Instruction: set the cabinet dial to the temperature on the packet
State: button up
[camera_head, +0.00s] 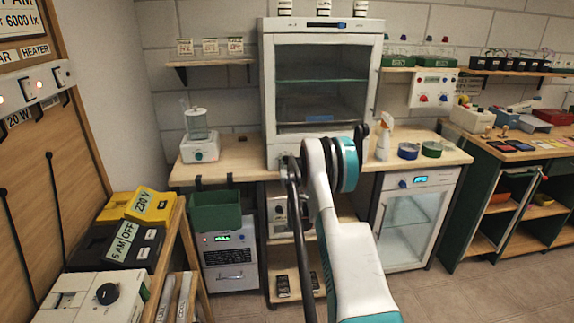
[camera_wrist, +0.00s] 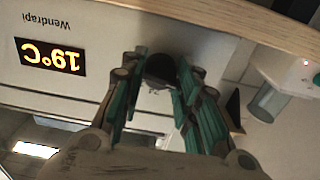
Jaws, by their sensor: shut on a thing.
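The white glass-fronted cabinet (camera_head: 270,75) stands on the wooden bench at the back centre. The wrist view shows its white front panel (camera_wrist: 85,25) upside down, with a lit display (camera_wrist: 51,57) reading 19°C and the word Wendrapi. The black dial (camera_wrist: 160,68) sits between the fingertips of my gripper (camera_wrist: 161,76), which is shut on it. In the head view my arm hides the dial and most of the gripper. Small cards (camera_head: 210,46) stand on the left wall shelf; their writing is too small to read. I cannot tell which thing is the packet.
A green bin (camera_head: 215,212) hangs at the bench front. A low glass-door unit (camera_head: 412,225) is below right.

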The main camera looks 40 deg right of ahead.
jog(key=m, duration=0.3)
jog(key=shift+m+b, duration=0.4)
jog(key=m, duration=0.3)
jog(key=shift+m+b, duration=0.3)
jog(key=m, duration=0.4)
jog(key=shift+m+b, duration=0.3)
jog(key=shift+m, duration=1.8)
jog(key=o, duration=1.1)
